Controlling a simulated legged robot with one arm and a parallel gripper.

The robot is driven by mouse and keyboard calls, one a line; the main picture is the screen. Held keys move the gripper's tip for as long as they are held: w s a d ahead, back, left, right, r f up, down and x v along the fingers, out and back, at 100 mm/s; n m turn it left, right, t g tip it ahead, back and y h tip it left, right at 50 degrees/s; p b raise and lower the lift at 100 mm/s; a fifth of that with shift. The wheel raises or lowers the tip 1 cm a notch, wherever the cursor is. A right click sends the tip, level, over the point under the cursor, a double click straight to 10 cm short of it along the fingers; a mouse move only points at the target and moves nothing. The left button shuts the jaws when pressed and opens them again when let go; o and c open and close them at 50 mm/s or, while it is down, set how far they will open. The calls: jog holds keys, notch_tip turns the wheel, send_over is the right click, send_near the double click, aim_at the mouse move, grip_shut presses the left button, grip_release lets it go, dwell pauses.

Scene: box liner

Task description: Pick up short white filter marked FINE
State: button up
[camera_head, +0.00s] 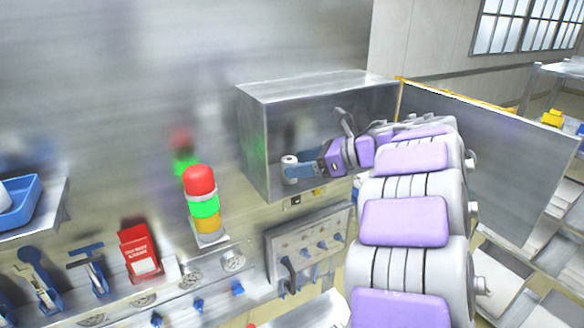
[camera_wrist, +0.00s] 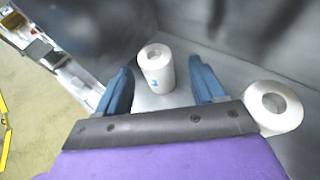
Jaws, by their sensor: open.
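A white hollow cylinder filter (camera_wrist: 157,72) with a small blue mark stands upright in the wrist view, ahead of and between the fingers. The mark is too small to read as FINE. A second white cylinder filter (camera_wrist: 273,108) stands to the right, outside the right finger and partly cut off by my gripper's body. My gripper (camera_wrist: 160,64) is open with blue fingers apart and nothing held. In the head view my gripper (camera_head: 299,170) reaches inside the metal box (camera_head: 254,143). One white filter (camera_head: 289,160) shows at its fingertips there; I cannot tell which.
The box's door (camera_head: 490,150) stands open on the right. The box walls and roof close in around my gripper. A red, green and yellow signal light (camera_head: 203,205) stands left of the box. A panel with knobs (camera_head: 308,243) is below it.

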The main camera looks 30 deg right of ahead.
aim_at(281, 180)
jog(key=x, duration=0.1)
jog(key=p+x, duration=0.1)
jog(key=x, duration=0.2)
jog(key=shift+a+r+p, duration=0.2)
jog(key=shift+a+p, duration=0.15)
jog(key=shift+a, duration=0.25)
jog(key=shift+w+a+f, duration=0.1)
jog(key=shift+w+f, duration=0.05)
jog(key=shift+w, duration=0.15)
jog(key=shift+w+f, duration=0.1)
jog(key=shift+w, duration=0.05)
jog(key=shift+d, duration=0.6)
jog(key=shift+c, duration=0.4)
jog(key=shift+a, duration=0.55)
jog(key=c, duration=0.9)
jog(key=shift+d, duration=0.15)
jog(key=shift+c, duration=0.3)
